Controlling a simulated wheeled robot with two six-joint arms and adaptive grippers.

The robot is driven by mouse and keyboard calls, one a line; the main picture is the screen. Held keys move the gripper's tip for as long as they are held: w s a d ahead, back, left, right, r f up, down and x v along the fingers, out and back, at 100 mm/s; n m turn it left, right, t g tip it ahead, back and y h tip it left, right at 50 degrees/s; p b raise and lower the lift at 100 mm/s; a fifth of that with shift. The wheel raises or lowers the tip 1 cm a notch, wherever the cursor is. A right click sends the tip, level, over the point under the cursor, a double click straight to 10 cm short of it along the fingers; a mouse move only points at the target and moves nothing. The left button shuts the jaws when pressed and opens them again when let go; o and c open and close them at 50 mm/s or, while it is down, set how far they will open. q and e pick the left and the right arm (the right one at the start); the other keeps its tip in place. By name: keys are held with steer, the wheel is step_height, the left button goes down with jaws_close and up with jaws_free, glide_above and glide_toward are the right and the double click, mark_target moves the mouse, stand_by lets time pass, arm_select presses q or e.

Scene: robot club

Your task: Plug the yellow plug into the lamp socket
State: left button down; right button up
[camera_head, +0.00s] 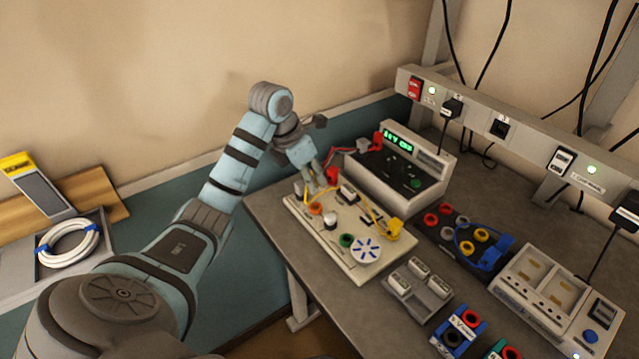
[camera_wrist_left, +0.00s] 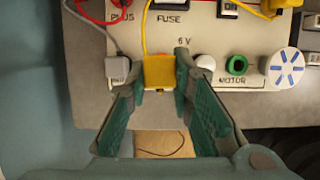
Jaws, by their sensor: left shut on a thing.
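My left gripper (camera_head: 314,182) is over the near left part of the pale circuit board (camera_head: 372,262). In the left wrist view its green-padded fingers (camera_wrist_left: 163,60) are shut on the yellow plug (camera_wrist_left: 159,73), one on each side, with a yellow wire running up from it. In the head view an orange-ringed socket (camera_head: 316,208) shows beside a white lamp dome (camera_head: 330,223), just below the fingers. In the left wrist view the plug covers that spot, left of the dome (camera_wrist_left: 205,63), so I cannot tell whether it touches. My right gripper is out of view.
A grey plug (camera_wrist_left: 118,70) sits close left of the gripper. A green socket (camera_head: 347,240) and a striped disc (camera_head: 366,250) are to the right. A second yellow plug (camera_head: 394,228) is on the board. A power supply (camera_head: 395,175) stands behind it.

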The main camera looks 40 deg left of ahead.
arm_select(q)
steer(key=f+b, duration=0.2)
steer(key=f, duration=0.1)
steer(key=f+b, duration=0.1)
steer(key=b, duration=0.1)
steer(key=shift+w+d+f, duration=0.2)
steer(key=shift+d+f, duration=0.05)
steer(key=shift+f, duration=0.1)
steer(key=shift+s+f+b, duration=0.25)
steer(key=shift+f+b, duration=0.05)
steer(key=shift+b, duration=0.1)
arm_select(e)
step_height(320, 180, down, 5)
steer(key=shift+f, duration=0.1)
arm_select(q)
steer(key=shift+w, duration=0.15)
steer(key=shift+p, duration=0.3)
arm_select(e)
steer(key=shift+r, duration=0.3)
